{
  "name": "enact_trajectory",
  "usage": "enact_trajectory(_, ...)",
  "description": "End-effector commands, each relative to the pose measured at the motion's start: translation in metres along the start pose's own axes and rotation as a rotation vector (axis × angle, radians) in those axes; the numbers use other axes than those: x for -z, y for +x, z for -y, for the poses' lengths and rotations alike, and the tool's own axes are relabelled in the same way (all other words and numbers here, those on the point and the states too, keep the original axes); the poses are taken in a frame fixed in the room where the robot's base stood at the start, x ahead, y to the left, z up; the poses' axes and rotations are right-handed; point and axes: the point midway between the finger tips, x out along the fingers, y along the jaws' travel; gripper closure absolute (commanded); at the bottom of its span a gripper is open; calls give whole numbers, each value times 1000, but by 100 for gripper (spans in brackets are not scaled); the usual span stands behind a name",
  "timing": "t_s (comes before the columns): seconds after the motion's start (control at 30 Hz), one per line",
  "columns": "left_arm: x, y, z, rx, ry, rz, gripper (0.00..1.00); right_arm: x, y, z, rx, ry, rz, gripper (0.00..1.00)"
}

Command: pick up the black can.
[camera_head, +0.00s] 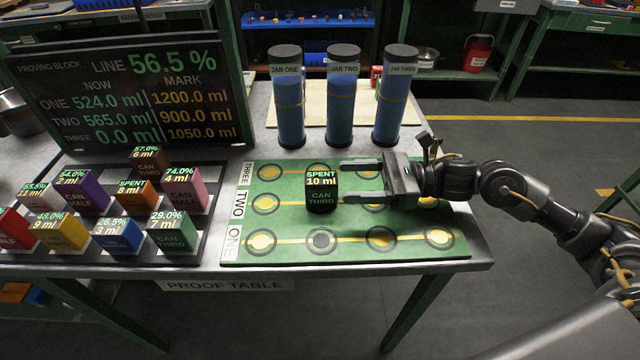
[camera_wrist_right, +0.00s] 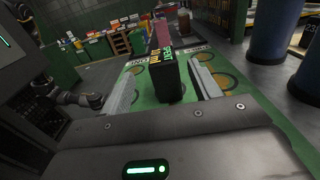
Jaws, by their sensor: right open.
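The black can (camera_head: 321,195) is a small dark block labelled "SPENT 10 ml" and "CAN THIRD". It stands upright on the green mat (camera_head: 290,248), in the middle row. My right gripper (camera_head: 343,181) is open just to the right of the can, its fingers pointing left towards it. In the right wrist view the can (camera_wrist_right: 168,80) shows between the lines of the two open fingers (camera_wrist_right: 162,68); no finger is seen gripping it. My left gripper does not show in the head view.
Three blue jars (camera_head: 340,105) stand behind the mat. A rack of several coloured cans (camera_head: 120,235) is at the left, below a dark display board (camera_head: 120,95). The mat's front row (camera_head: 380,238) is free of cans.

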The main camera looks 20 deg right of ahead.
Motion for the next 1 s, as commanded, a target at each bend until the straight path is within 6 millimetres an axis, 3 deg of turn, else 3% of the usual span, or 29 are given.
enact_trajectory(0.2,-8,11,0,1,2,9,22,-2,29,0,-2,0,1,38)
enact_trajectory(0.47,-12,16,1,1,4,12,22,-1,37,1,-3,1,0,38)
enact_trajectory(0.8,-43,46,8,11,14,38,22,0,78,4,-3,1,1,38)
enact_trajectory(1.0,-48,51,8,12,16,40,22,2,85,4,-2,0,-2,38)
